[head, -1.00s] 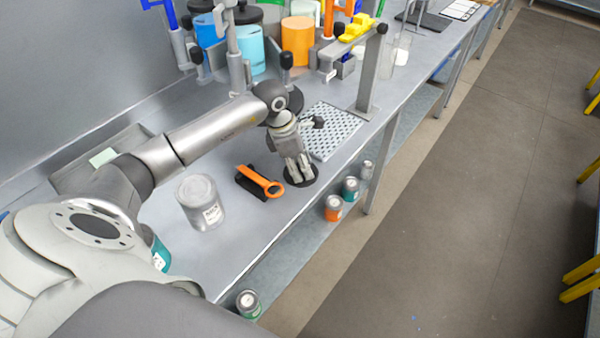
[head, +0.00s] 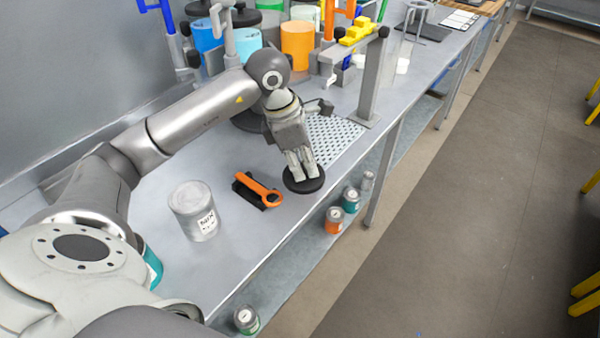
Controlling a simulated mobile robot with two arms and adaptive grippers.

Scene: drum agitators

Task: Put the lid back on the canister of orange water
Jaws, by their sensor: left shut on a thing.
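The black round lid (head: 304,186) is at the front edge of the bench, below my left gripper (head: 304,172). The gripper points down and is shut on the lid at its middle; its fingers hide the grip point. I cannot tell whether the lid touches the bench. The orange canister (head: 298,46) stands at the back of the bench, with orange showing up to its top and no lid seen on it. My right gripper is not in view.
A perforated plate (head: 336,136) and grey post stand to the right. Blue canisters (head: 247,44) stand beside the orange one. Small cans (head: 334,220) sit on the lower shelf.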

